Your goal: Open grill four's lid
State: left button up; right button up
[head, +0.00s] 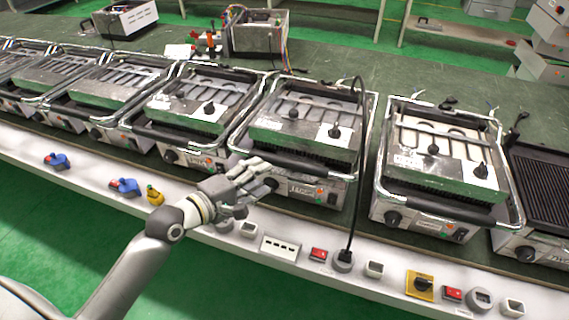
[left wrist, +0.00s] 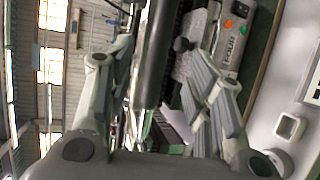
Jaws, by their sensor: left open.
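Several contact grills stand in a row on the bench. My left gripper (head: 256,180) is open at the front left of the middle grill (head: 305,125), close to its dark lid handle (head: 310,167). That grill's metal lid is down. In the left wrist view, the dark handle bar (left wrist: 156,55) runs between the two spread fingers, with no visible grip on it. The grill's front panel (left wrist: 233,40) there has a green and an orange light; its label is too small to read surely. My right gripper is not in view.
Another grill (head: 440,165) stands to the right, and a ribbed grill plate (head: 545,175) is at the right edge. A black cable (head: 361,120) hangs to a socket (head: 343,262) on the white front ledge. Switches and small blue plugs (head: 124,187) sit along it.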

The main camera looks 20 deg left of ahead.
aim_at(280, 165)
pick_arm(q)
jog(key=x, duration=1)
jog(key=shift+f, duration=0.1)
jog(key=shift+a, duration=0.1)
jog(key=shift+c, duration=0.2)
grip_shut()
jog(key=shift+p, duration=0.3)
